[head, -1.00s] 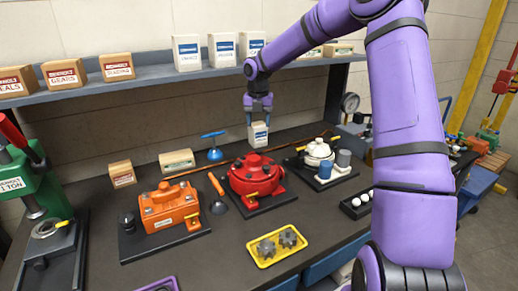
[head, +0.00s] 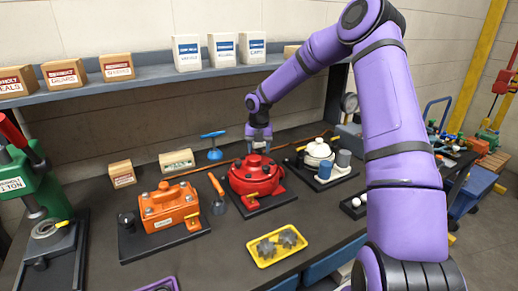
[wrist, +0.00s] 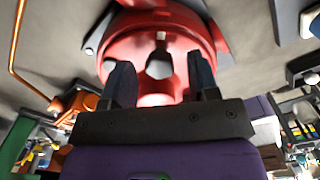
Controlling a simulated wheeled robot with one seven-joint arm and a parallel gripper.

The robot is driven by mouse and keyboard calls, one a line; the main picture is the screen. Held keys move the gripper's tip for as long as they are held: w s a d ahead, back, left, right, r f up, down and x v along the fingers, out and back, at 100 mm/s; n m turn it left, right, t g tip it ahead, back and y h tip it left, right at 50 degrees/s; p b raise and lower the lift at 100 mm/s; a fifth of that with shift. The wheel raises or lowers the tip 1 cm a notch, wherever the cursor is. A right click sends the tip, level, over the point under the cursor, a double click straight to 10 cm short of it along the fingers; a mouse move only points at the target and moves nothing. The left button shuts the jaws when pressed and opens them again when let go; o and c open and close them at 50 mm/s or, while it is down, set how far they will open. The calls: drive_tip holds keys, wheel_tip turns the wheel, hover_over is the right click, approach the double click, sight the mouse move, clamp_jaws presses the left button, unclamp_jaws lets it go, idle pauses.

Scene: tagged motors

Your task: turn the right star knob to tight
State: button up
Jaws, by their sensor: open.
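The red motor (head: 256,177) stands on a dark plate in the middle of the bench, with a yellow tag on its side. My gripper (head: 260,147) is just above or behind its top in the head view. In the wrist view my gripper (wrist: 162,85) is open, its two dark fingers spread in front of the red housing (wrist: 195,42). A small grey rounded part (wrist: 159,66) shows between the fingers. I cannot tell whether it is a star knob or whether the fingers touch anything. No right star knob can be clearly made out.
The orange motor (head: 170,207) is left and the white-topped motor (head: 318,150) right. A yellow tray (head: 265,262) with grey gears lies in front. A blue T-handle (head: 214,154) stands behind.

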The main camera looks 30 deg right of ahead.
drive_tip(key=c, duration=0.9)
drive_tip(key=shift+c, duration=0.2)
